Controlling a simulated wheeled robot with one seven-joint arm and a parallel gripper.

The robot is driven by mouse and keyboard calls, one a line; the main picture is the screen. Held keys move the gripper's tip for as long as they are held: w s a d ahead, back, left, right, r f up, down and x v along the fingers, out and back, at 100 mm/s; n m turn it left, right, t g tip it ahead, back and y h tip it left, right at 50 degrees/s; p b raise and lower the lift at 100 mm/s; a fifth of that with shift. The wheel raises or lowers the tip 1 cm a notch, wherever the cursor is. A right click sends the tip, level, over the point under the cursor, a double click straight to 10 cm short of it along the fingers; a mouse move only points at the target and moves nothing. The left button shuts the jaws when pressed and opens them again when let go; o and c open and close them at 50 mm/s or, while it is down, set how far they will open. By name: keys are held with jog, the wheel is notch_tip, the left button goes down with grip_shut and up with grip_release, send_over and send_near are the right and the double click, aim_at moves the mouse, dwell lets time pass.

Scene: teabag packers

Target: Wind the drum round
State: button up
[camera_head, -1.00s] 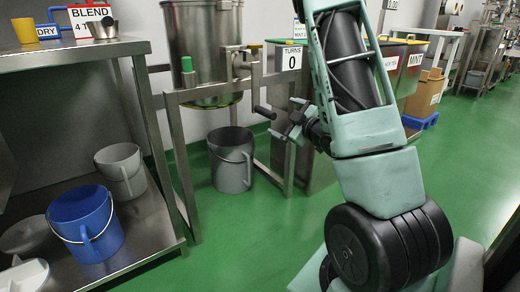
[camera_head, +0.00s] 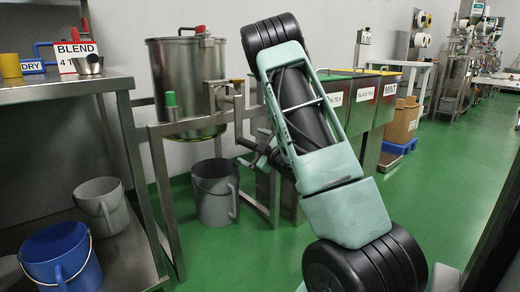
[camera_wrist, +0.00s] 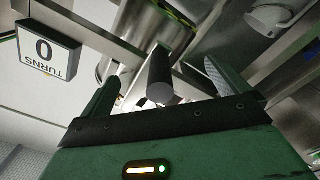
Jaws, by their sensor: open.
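The steel drum (camera_head: 188,82) stands upright in a metal frame at left centre in the head view. Its crank handle (camera_head: 245,143) sticks out at the frame's front right. My gripper (camera_head: 266,152) is close beside the handle, partly hidden by my arm. In the wrist view the gripper (camera_wrist: 160,72) is open, one green finger on each side of the dark round handle (camera_wrist: 160,85). I cannot tell whether the fingers touch it. The turns sign (camera_wrist: 47,52) appears upside down in the wrist view and reads 0; my arm hides it in the head view.
A grey bucket (camera_head: 214,195) stands on the green floor beneath the drum. A steel bench (camera_head: 65,85) is at left, with a blue bucket (camera_head: 60,262) and another grey bucket (camera_head: 101,208) on its lower shelf. Labelled bins (camera_head: 365,92) stand behind my arm.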

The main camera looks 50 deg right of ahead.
jog(key=shift+x, duration=1.45)
jog(key=c, duration=2.1)
jog(key=shift+c, duration=0.2)
jog(key=shift+a, duration=0.15)
jog(key=shift+w+a, duration=0.1)
jog(key=shift+a, duration=0.25)
jog(key=w+a+r+p, duration=0.3)
jog(key=a+r+p, duration=0.5)
jog(key=a+r, duration=0.55)
jog(key=s+d+r+p, duration=0.3)
jog(key=d+r+p, duration=0.4)
jog(key=d+r, duration=0.7)
jog(key=shift+s+d+r, duration=0.2)
jog(key=shift+d+r, duration=0.05)
jog(key=shift+d, duration=0.05)
